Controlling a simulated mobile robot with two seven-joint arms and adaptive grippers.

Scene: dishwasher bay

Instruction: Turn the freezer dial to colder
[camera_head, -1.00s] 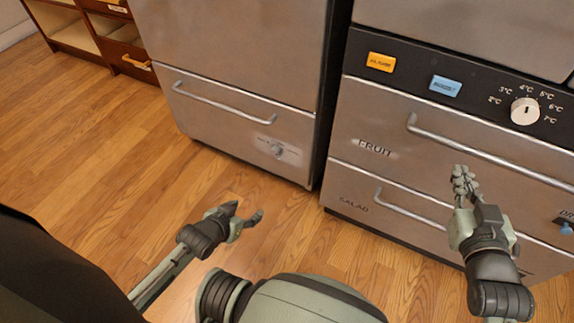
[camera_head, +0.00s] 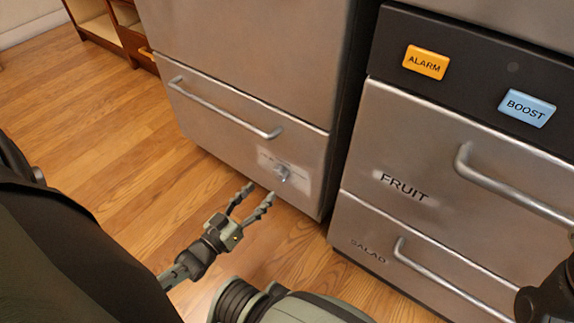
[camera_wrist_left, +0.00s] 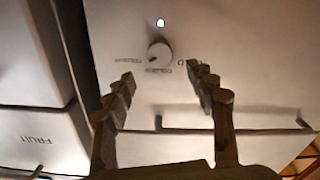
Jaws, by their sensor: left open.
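The freezer dial (camera_head: 281,172) is a small grey round knob on a pale panel (camera_head: 266,160) low on the left steel appliance. In the left wrist view, the dial (camera_wrist_left: 159,53) appears with small lettering around it, too blurred to read surely. My left gripper (camera_head: 259,193) is open and empty, just in front of and below the dial in the head view. In the left wrist view, its two fingertips (camera_wrist_left: 160,76) point toward the dial, one on each side, apparently not touching it. My right gripper is out of view; only a dark arm part shows at the right edge.
A bar handle (camera_head: 222,108) crosses the freezer drawer above the dial. The right appliance has FRUIT and SALAD drawers with handles (camera_head: 512,185), an orange ALARM button (camera_head: 425,62) and a blue BOOST button (camera_head: 526,107). Wooden floor (camera_head: 110,150) is clear at left.

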